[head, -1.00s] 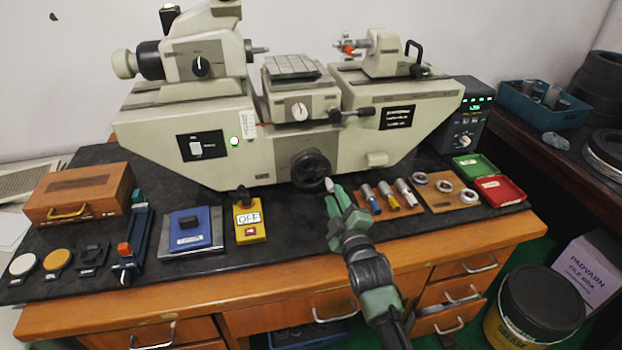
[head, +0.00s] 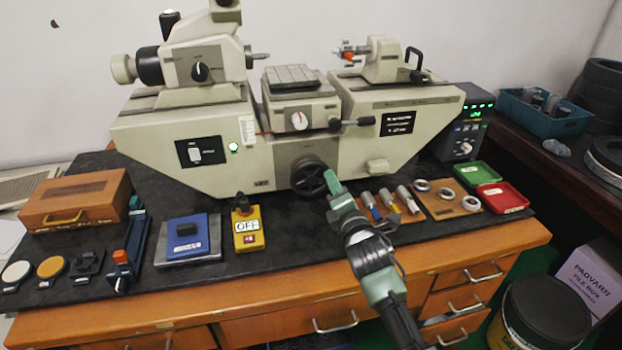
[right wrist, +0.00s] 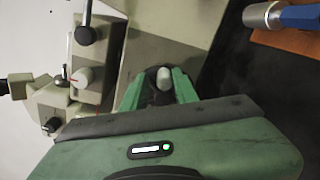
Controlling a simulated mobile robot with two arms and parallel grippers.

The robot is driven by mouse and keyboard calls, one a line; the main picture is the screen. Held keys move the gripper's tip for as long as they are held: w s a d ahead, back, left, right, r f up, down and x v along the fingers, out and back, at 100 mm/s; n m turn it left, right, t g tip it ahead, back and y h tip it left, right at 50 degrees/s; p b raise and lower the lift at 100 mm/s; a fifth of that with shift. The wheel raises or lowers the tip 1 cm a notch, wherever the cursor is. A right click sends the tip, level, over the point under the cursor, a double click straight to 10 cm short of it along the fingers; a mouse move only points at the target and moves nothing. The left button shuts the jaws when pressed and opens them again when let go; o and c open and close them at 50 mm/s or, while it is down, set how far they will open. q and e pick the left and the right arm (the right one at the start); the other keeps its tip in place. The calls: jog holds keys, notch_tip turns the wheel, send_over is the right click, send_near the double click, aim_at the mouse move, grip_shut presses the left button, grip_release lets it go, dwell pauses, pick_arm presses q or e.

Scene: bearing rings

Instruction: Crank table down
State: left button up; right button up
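The machine's small grey work table (head: 290,76) sits on a cream block with a round dial, between the two heads of the measuring machine. The black crank handwheel (head: 306,180) is on the front of the machine below it. My right gripper (head: 331,184) is at the right side of this wheel and hides its knob in the head view. In the right wrist view, the pale crank knob (right wrist: 163,78) stands between the two green fingers of the gripper (right wrist: 157,84). The fingers are apart, with a gap visible beside the knob. My left gripper is not in view.
Metal pins with coloured grips (head: 388,201) and rings (head: 446,194) lie on boards right of my gripper. A yellow OFF box (head: 248,238), a blue block (head: 188,234) and a wooden case (head: 76,201) stand to the left. A lever (head: 350,123) sticks out above the wheel.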

jog(key=r+n+p, duration=0.1)
jog(key=n, duration=0.1)
jog(key=a+r+n+p, duration=0.1)
jog(key=n, duration=0.1)
jog(key=a+r+n+p, duration=0.1)
jog(key=n, duration=0.2)
jog(key=shift+s, duration=0.3)
jog(key=a+n+p, duration=0.1)
jog(key=n, duration=0.1)
jog(key=a+n+p, duration=0.1)
jog(key=n, duration=0.1)
jog(key=s+n+p, duration=0.1)
jog(key=n+p, duration=0.1)
jog(key=n, duration=0.1)
jog(key=shift+a+r, duration=0.1)
jog(key=shift+a, duration=0.3)
jog(key=shift+f, duration=0.2)
jog(key=p+v, duration=0.3)
jog(key=v, duration=0.5)
jog(key=shift+s, duration=0.25)
jog(key=shift+d, duration=0.1)
